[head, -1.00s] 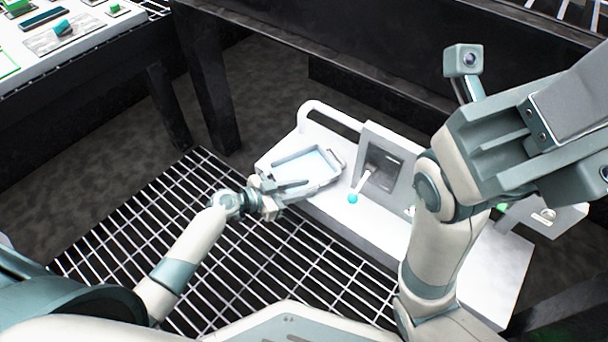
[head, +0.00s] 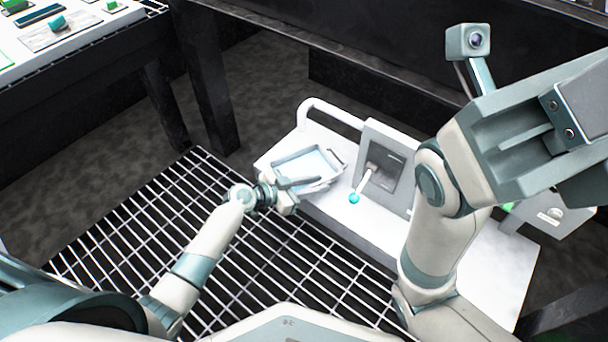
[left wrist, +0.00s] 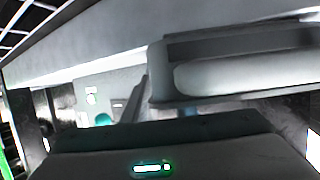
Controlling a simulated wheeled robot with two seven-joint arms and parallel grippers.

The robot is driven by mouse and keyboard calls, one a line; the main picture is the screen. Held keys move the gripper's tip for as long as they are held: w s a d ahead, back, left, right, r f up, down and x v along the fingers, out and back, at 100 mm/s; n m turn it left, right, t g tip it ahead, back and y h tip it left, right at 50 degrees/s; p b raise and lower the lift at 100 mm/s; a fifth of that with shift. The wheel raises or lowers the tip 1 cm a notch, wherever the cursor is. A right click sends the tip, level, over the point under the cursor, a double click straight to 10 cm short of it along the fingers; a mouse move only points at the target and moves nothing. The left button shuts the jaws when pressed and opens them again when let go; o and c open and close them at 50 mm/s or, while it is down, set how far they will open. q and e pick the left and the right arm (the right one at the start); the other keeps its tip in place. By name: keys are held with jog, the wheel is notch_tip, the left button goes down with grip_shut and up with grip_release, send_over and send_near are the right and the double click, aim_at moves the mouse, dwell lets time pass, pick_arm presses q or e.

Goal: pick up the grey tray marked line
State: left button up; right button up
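The grey tray (head: 281,161) is a shallow rectangular tray with a pale inside and a handle at its right end. It lies on the white bench surface; I cannot read any marking on it. My left gripper (head: 304,193) is at the tray's near side, with one finger overlapping its near edge in the head view. Its fingers look apart, with nothing visibly held; contact with the tray is unclear. The left wrist view shows a grey rounded bar close up, perhaps the tray's edge or handle. My right gripper (head: 520,140) is raised at the right, clear of the tray; its fingertips are unclear.
Right of the tray stands a grey upright panel (head: 393,150) with a lever ending in a cyan knob (head: 354,198). A white rail (head: 318,103) runs along the bench's back edge. A metal grating (head: 150,240) lies in front. Another table (head: 90,45) stands back left.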

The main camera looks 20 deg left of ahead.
pick_arm(q)
grip_shut()
dwell(1.3)
